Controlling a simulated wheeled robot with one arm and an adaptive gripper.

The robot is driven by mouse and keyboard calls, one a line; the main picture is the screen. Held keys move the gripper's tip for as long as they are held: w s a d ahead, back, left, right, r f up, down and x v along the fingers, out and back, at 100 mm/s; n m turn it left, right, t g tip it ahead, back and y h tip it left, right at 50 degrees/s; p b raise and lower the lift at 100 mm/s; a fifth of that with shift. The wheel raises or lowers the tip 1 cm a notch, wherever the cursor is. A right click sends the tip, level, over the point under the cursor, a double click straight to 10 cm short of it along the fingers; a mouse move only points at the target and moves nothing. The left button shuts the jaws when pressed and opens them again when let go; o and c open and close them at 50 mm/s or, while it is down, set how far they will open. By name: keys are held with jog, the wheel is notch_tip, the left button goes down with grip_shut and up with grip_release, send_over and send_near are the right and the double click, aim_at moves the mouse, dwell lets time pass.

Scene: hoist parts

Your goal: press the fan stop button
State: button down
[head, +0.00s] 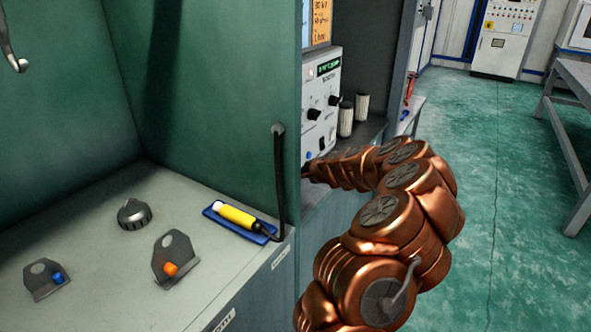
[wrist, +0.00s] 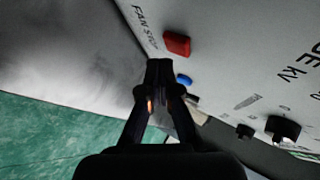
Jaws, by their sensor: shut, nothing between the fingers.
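The red button (wrist: 177,43) sits on a pale panel (wrist: 235,60) in the wrist view, beside lettering (wrist: 145,24) that reads as FAN STOP. My gripper (wrist: 159,66) is shut and empty. Its tips are just below and left of the red button in the picture, and I see no clear contact; the gap in depth is hard to judge. A blue button (wrist: 184,79) lies close to the right of the fingertips. In the head view the grey control unit (head: 321,90) stands past the green wall, with my gripper low at its front; the red button cannot be made out there.
Black knobs (wrist: 283,128) stick out of the panel. Two pale cylinders (head: 346,118) stand beside the unit. A green partition (head: 215,90) is close left of my arm. The left bench (head: 100,215) holds a yellow-handled tool (head: 238,216) and small brackets (head: 174,259). Open floor lies right.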

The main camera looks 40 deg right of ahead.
dwell(0.4)
jog(key=shift+w+a, duration=0.1)
jog(key=shift+w, duration=0.3)
jog(key=shift+w+a, duration=0.15)
jog(key=shift+w, duration=0.25)
dwell(0.8)
jog(key=shift+s, duration=0.1)
jog(key=shift+s+d, duration=0.2)
jog(key=shift+s, duration=0.5)
jog(key=shift+s+d+b, duration=0.15)
jog(key=shift+s+d, duration=0.1)
jog(key=shift+s, duration=0.55)
jog(key=shift+s+d+b, duration=0.1)
jog(key=shift+s+d, duration=0.2)
jog(key=shift+s, duration=0.5)
jog(key=shift+s+d+b, duration=0.15)
jog(key=shift+s+d, duration=0.1)
jog(key=shift+s, duration=0.55)
